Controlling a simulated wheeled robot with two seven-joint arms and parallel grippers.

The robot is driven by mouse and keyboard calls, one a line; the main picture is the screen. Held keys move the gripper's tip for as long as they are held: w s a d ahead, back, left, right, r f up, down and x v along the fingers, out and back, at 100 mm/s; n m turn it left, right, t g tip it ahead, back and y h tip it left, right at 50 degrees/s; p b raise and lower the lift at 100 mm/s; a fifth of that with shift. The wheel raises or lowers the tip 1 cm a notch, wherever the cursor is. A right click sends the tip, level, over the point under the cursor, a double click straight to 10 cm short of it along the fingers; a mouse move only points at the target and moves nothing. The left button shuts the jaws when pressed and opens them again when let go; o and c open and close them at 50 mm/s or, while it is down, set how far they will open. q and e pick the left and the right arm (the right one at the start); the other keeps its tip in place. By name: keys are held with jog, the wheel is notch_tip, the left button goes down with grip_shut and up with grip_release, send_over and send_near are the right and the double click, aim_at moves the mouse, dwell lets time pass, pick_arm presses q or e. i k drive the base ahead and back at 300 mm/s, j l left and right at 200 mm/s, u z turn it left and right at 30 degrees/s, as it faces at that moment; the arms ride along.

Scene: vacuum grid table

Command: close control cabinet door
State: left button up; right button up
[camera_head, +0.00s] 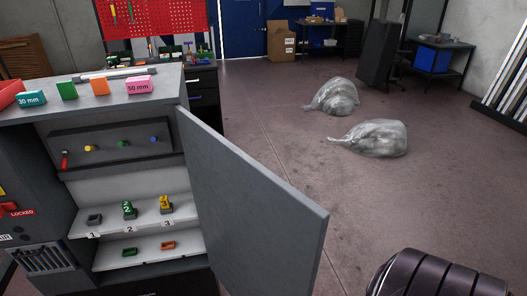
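The grey control cabinet (110,104) stands at the left. Its grey door (253,195) is hinged on the cabinet's right side and stands wide open, swung out toward the lower right. Inside, a dark panel with coloured knobs (122,143) is above a shelf (146,216) marked 1, 2 and 3, with small blocks on it. A lower shelf holds a green piece and an orange piece. A dark ribbed part of my own arm shows at the bottom right. Neither gripper's fingers are in view.
Coloured blocks, including a pink 50 mm block (139,86), lie on the cabinet top. Two clear plastic bags (372,138) lie on the floor behind the door. The floor to the door's right is clear. A red pegboard (155,17) and a blue door (243,28) are at the back.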

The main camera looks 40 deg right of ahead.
aim_at(262, 236)
jog(key=l+u, duration=0.1)
jog(key=l, duration=0.45)
jog(key=l+u, duration=0.15)
jog(key=l, duration=0.4)
jog(key=k+l+u, duration=0.1)
jog(key=l, duration=0.4)
jog(key=k+l+u, duration=0.1)
jog(key=l, duration=0.45)
jog(key=k+l, duration=0.1)
jog(key=l, duration=0.15)
jog(key=k+l+u, duration=0.4)
jog(key=k+l, duration=0.35)
